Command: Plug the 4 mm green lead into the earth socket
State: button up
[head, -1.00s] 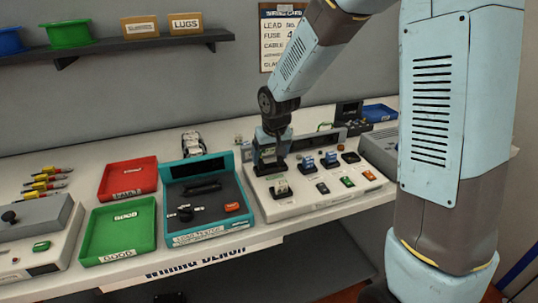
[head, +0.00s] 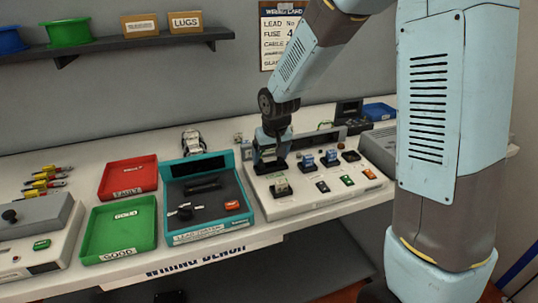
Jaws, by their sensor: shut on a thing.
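My gripper (head: 268,154) points down over the back left of the white panel unit (head: 300,207), among its sockets and blocks. It is shut on a small greenish piece that shows only partly between the fingers. I cannot tell whether this is the green lead's plug, or whether it is seated in or just above the panel. A thin green curved line (head: 325,125) shows behind the panel and may be a lead. Which socket is the earth socket cannot be read. A small green part (head: 347,180) sits on the panel's right side.
The teal tester tray (head: 205,235) stands just left of the panel. Red (head: 128,190) and green (head: 100,247) trays lie further left, with several yellow-red leads (head: 46,182) beyond. A grey box (head: 380,150) stands to the right. My arm hides part of the bench's right end.

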jog(key=o, duration=0.9)
jog(key=shift+c, duration=0.2)
jog(key=shift+r, duration=0.15)
jog(key=shift+r, duration=3.3)
